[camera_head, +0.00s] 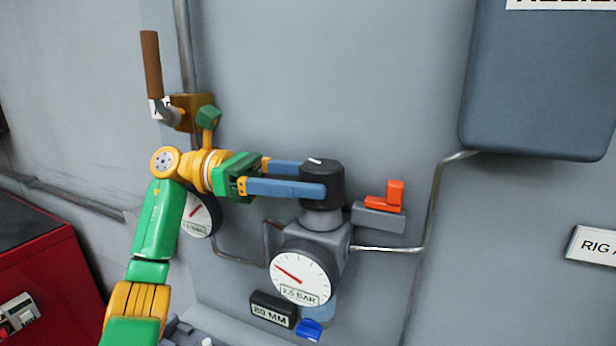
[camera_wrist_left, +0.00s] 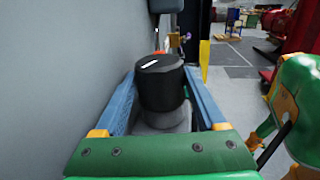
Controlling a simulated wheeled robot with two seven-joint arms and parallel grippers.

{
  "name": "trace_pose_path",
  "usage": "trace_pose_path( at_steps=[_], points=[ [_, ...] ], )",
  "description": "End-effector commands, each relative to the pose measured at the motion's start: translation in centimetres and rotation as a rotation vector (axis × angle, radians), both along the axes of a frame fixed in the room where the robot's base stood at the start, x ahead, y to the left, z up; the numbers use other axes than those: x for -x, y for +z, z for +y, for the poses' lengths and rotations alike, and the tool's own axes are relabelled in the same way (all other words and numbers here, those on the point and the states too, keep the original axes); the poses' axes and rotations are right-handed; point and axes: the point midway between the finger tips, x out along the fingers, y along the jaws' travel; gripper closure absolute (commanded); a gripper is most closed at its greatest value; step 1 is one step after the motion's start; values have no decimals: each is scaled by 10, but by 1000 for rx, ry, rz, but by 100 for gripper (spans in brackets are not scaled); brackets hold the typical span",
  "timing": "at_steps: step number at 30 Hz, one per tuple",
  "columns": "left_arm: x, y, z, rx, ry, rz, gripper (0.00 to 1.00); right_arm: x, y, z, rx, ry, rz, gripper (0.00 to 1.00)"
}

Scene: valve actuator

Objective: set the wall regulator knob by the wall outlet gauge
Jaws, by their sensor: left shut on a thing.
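The black regulator knob (camera_head: 322,183) stands on top of the grey regulator body (camera_head: 325,245) on the wall. It has a white mark on its top. My left gripper (camera_head: 310,178) comes in from the left with its blue fingers on both sides of the knob, shut on it. The knob also shows between the fingers in the left wrist view (camera_wrist_left: 161,82). The white outlet gauge (camera_head: 300,279) faces out below the knob, with a red needle pointing to the upper left and a label reading 2.5 BAR. My right gripper is not in view.
An orange-handled valve (camera_head: 395,196) sits just right of the knob. A second gauge (camera_head: 197,215) is partly hidden behind my left arm. A brown lever (camera_head: 152,65) stands at upper left. A blue-grey box (camera_head: 535,80) hangs at upper right. An 80 MM block (camera_head: 272,310) is below.

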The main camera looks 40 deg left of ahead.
Motion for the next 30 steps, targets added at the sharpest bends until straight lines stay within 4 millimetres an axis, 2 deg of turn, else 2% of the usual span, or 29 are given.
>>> trace_pose_path(
  at_steps=[1, 2, 3, 17, 20, 23, 26, 30],
  points=[
    [0, 1, 0, 1, 1, -2, 25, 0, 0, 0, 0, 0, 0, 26],
    [0, 1, 0, 1, 1, -2, 16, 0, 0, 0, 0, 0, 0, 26],
    [0, 1, 0, 1, 1, -2, 15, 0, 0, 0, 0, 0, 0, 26],
    [0, -1, 0, -1, 4, 0, 15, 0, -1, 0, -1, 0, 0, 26],
    [1, -7, 0, -4, 42, -2, 15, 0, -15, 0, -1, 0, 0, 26],
    [3, -14, -1, -6, 145, -9, 15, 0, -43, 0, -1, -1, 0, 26],
    [7, -16, -4, -10, 318, -15, 15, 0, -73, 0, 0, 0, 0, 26],
    [10, -5, -8, -7, 578, -19, 15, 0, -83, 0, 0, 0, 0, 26]
  ],
)
